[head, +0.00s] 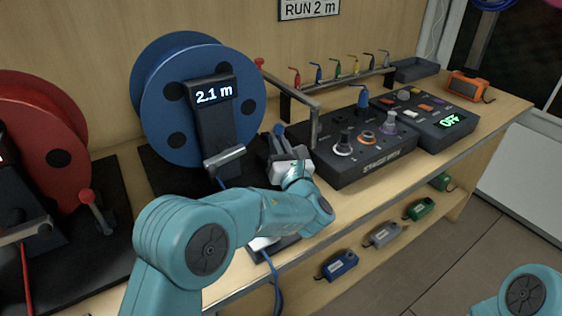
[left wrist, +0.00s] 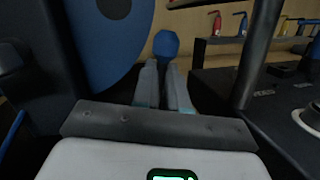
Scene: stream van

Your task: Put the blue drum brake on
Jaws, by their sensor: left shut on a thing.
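The blue drum (head: 165,115) stands on the bench with a dark post in front that reads 2.1 m. Its brake lever (head: 278,129) has a blue ball knob, just right of the drum. My left gripper (head: 281,147) is shut on the lever just below the knob. In the left wrist view, the knob (left wrist: 166,43) shows above the closed fingers (left wrist: 164,85). The lever's shaft is hidden by the fingers. My right gripper is out of view.
The red drum (head: 40,130) and its red-knobbed lever (head: 86,198) stand at left. A dark control box (head: 350,165) and a rack post (head: 313,128) are close right of my gripper. A sign (head: 309,9) reads RUN 2 m.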

